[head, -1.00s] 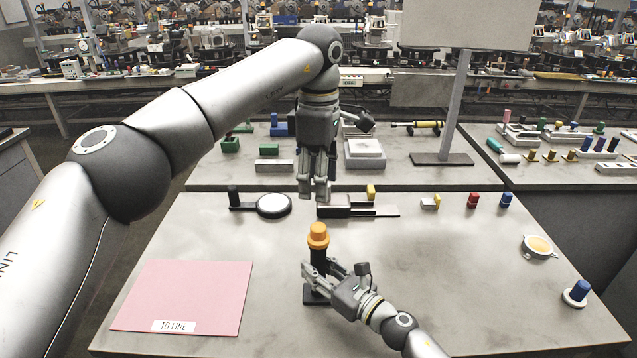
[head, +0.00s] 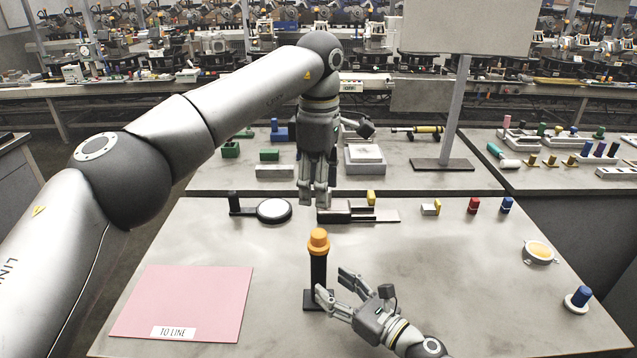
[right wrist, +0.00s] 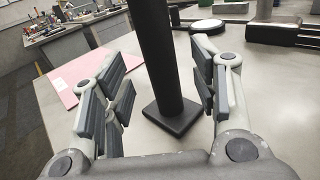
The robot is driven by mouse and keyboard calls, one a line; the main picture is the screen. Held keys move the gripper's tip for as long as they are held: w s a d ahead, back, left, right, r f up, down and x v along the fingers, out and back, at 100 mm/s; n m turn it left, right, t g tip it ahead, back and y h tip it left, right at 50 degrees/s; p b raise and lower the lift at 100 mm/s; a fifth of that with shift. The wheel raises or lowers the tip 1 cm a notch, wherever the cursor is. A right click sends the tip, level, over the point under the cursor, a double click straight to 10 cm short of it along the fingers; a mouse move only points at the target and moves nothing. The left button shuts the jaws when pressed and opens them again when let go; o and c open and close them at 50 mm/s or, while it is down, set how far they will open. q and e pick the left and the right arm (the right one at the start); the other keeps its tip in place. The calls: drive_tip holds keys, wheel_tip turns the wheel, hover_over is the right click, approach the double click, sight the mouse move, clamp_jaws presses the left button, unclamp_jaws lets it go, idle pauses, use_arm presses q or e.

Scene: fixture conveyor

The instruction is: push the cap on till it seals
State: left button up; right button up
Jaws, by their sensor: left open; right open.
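An orange cap (head: 318,240) sits on top of a black upright post (head: 318,270) with a square black base. The post also shows in the right wrist view (right wrist: 160,60), where the cap is out of frame. My right gripper (head: 335,289) is open low beside the post, to its right. In the right wrist view its fingers (right wrist: 160,88) are spread with the post ahead between them, apart from both. My left gripper (head: 315,200) hangs fingers down, above and behind the cap, open and empty. Whether the cap is fully seated cannot be told.
A pink mat (head: 188,300) labelled TO LINE lies at the front left. A round white-topped dial (head: 274,210) and a black and grey fixture (head: 350,215) stand behind the post. Red (head: 473,205) and blue pieces are at the right. The right middle is clear.

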drive_tip(key=v, duration=0.6)
drive_tip(key=shift+s+d+r, duration=0.1)
drive_tip(key=shift+s+d, duration=0.05)
